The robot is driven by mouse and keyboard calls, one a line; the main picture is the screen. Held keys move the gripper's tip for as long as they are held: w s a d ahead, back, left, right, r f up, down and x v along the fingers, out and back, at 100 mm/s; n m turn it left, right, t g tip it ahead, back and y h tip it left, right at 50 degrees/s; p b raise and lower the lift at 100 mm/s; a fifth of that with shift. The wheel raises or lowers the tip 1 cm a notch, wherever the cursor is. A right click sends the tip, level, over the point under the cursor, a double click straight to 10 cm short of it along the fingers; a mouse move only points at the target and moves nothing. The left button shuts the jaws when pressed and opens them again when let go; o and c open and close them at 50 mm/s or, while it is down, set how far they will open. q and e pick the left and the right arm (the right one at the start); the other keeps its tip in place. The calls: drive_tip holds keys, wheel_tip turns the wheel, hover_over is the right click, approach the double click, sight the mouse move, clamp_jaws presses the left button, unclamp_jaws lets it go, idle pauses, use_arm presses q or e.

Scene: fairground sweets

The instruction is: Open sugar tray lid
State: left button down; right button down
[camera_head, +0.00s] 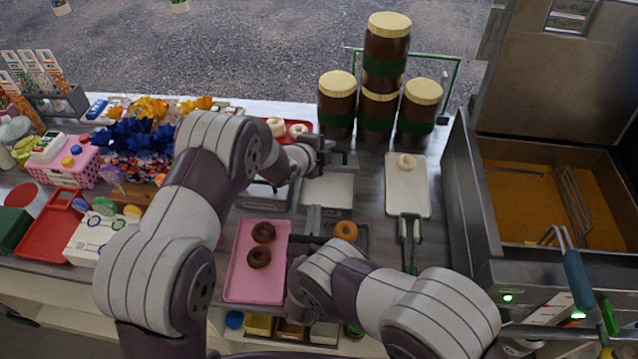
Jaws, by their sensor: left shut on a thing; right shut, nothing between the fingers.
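A metal sugar tray (328,192) with a pale, flat top surface sits in the middle of the counter. I cannot tell whether that surface is sugar or a lid. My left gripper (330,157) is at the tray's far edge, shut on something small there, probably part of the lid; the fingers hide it. My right gripper (300,240) is shut and empty, lower down between the pink tray and a doughnut, apart from the sugar tray's far edge. Its own wrist partly hides it.
A pink tray (240,285) holds two chocolate doughnuts (262,232). A plain doughnut (345,231) lies near my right gripper. A white board (408,205) carries a pale doughnut (407,162). Brown jars (337,105) stand behind; a fryer (467,225) is at right.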

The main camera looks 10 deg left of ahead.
drive_tip(key=w+r, duration=0.1)
drive_tip(key=w, duration=0.7)
drive_tip(key=shift+w+r, duration=0.2)
drive_tip(key=shift+w, duration=0.05)
drive_tip(key=shift+r, duration=0.1)
